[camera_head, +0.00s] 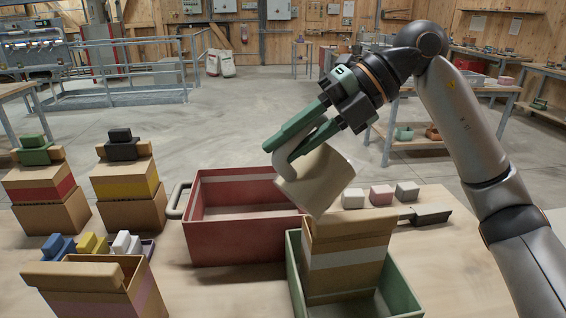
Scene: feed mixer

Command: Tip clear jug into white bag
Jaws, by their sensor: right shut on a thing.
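My right gripper (312,128), with green fingers, is shut on the pale, cloudy jug (322,180) by its handle side. The jug is tilted and its lower end hangs just above the bag with the white band (345,258). This bag is brown and stands upright inside a green crate (408,300). What is in the jug or the bag cannot be made out. My left gripper is not in view.
A red crate (230,238) stands left of the green one. Brown bags with red (40,192) and yellow (126,190) bands stand at left, a pink-banded bag (95,295) at front left.

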